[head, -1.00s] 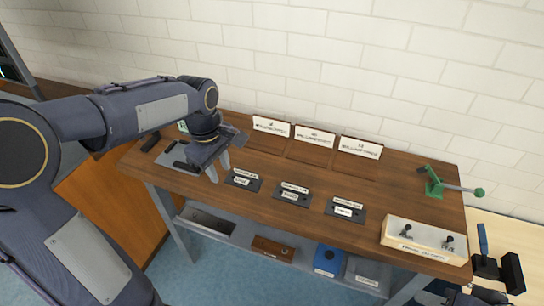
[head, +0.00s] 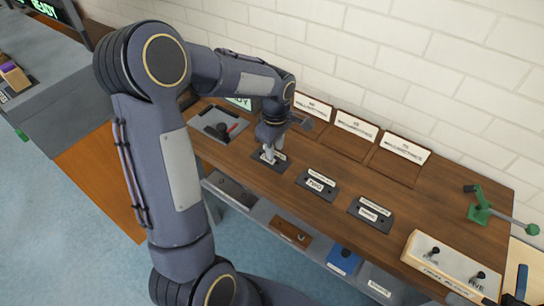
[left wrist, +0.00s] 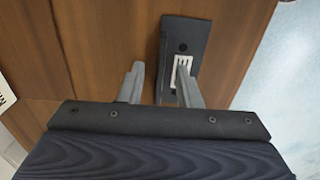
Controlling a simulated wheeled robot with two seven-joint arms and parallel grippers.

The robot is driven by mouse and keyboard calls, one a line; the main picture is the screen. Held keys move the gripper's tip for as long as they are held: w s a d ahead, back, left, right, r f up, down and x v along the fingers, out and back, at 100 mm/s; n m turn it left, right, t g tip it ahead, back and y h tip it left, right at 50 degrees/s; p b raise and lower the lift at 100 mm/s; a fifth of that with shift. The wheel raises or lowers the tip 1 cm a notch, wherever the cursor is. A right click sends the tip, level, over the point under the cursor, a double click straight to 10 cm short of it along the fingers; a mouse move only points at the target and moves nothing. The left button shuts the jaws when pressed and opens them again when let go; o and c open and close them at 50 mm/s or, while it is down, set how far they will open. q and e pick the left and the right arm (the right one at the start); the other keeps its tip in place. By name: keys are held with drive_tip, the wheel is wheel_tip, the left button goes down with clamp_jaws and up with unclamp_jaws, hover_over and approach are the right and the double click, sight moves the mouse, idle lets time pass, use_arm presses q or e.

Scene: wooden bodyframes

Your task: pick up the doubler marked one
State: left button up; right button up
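My left gripper (head: 268,157) is open and pointing down at the leftmost dark plate (head: 263,162) on the wooden bench. The plate's small white label is partly hidden by the fingers in the head view, so its marking is not readable there. In the left wrist view, the gripper (left wrist: 158,88) has its fingers apart. The right finger overlaps the white label (left wrist: 182,70) on the dark plate (left wrist: 185,35); the left finger is over bare wood. I cannot tell whether a finger touches the plate. My right gripper is not in view.
Plates marked two (head: 317,186) and apparently three (head: 370,213) lie to the right. Labelled boards (head: 354,127) line the back. A grey tray (head: 216,123) is at left, a green clamp (head: 485,208) and switch box (head: 450,268) at right. A shelf runs below.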

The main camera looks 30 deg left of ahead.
use_arm(q)
drive_tip(key=shift+f, duration=0.1)
clamp_jaws()
idle(0.4)
